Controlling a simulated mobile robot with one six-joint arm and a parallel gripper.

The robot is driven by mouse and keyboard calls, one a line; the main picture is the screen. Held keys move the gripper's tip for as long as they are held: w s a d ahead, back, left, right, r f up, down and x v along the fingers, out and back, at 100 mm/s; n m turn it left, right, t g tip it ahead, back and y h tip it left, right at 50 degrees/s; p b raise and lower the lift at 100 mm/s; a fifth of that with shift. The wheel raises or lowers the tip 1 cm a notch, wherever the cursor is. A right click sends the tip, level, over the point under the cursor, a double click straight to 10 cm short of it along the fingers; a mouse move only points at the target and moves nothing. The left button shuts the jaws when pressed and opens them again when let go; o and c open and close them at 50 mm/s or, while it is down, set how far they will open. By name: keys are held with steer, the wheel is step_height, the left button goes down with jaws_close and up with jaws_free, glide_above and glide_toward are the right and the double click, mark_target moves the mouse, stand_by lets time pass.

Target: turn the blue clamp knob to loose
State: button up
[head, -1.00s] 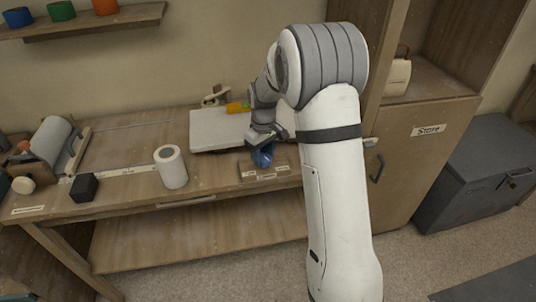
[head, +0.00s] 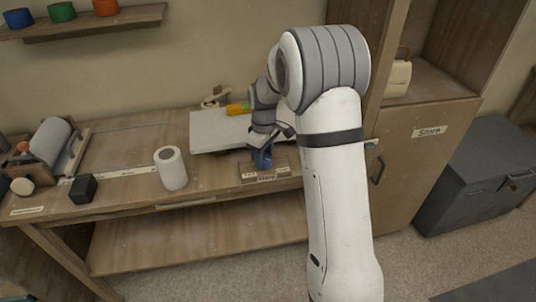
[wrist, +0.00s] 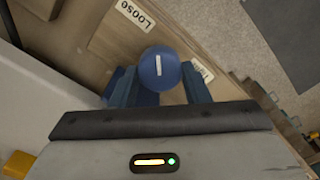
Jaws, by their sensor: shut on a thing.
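The blue clamp knob (wrist: 160,68) is round with a white line on its face. The line points almost straight up in the wrist view, between a "Loose" label (wrist: 135,14) at upper left and a partly hidden label (wrist: 203,70) at right. My gripper (wrist: 159,84) has its two blue fingers on either side of the knob and is shut on it. In the head view my gripper (head: 262,157) is over the labelled wooden base (head: 266,173) at the bench front; the knob is hard to tell from the fingers there.
A white slab (head: 212,132) lies behind the base on the bench, with an orange-handled thing (head: 238,109) beyond. A white roll (head: 171,168) and a dark block (head: 83,188) stand to the left. A tall cabinet (head: 415,160) is at right.

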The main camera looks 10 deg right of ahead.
mark_target(265, 158)
steer(key=o, duration=1)
steer(key=shift+s+d+f, duration=0.1)
steer(key=shift+s, duration=0.05)
step_height(265, 158, up, 8)
steer(key=p, duration=0.5)
